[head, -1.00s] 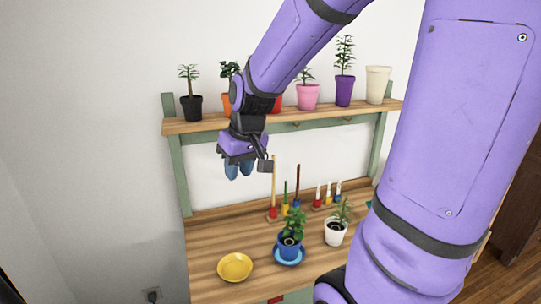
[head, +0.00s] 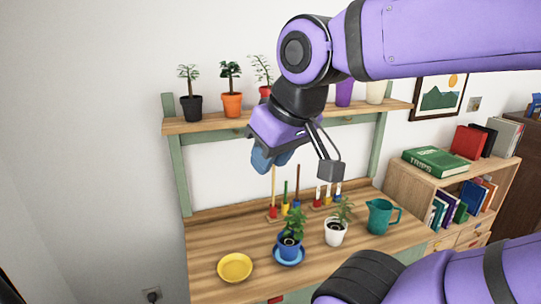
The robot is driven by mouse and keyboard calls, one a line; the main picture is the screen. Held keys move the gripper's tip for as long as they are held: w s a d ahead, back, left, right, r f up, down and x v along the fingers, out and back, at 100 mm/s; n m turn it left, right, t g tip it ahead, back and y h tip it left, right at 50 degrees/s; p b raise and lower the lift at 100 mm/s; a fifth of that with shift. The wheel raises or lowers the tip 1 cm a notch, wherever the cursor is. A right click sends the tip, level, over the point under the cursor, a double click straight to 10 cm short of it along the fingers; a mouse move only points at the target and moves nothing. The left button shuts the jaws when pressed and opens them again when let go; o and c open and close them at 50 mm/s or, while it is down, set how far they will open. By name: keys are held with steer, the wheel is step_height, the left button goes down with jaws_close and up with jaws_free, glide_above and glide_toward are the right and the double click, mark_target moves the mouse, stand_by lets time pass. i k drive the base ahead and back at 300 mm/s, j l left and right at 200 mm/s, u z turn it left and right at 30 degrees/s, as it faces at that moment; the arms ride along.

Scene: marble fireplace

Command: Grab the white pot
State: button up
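A white pot (head: 335,234) with a small green plant stands upright on the wooden bench, right of the blue pot (head: 289,248) on its blue saucer (head: 287,260). A second, cream-white pot (head: 375,92) stands on the upper shelf at the right, partly hidden behind my arm. My gripper (head: 270,160) hangs in the air in front of the wall, below the shelf's edge and up and left of the white pot on the bench.
Several potted plants, among them a black pot (head: 190,108) and an orange pot (head: 232,105), stand on the upper shelf (head: 205,121). A yellow bowl (head: 234,267), upright coloured sticks and a teal jug (head: 380,216) are on the bench. A bookcase (head: 405,180) stands at the right.

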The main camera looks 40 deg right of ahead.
mark_target(336, 228)
steer(key=k+z, duration=0.1)
steer(key=z, duration=0.3)
steer(key=k+l+z, duration=0.1)
steer(key=z, duration=0.35)
steer(key=l+z, duration=0.15)
steer(key=z, duration=0.25)
steer(key=i+j+z, duration=0.1)
steer(key=i+z, duration=0.2)
steer(key=i+j+z, duration=0.1)
steer(key=z, duration=0.25)
steer(key=i+j, duration=0.05)
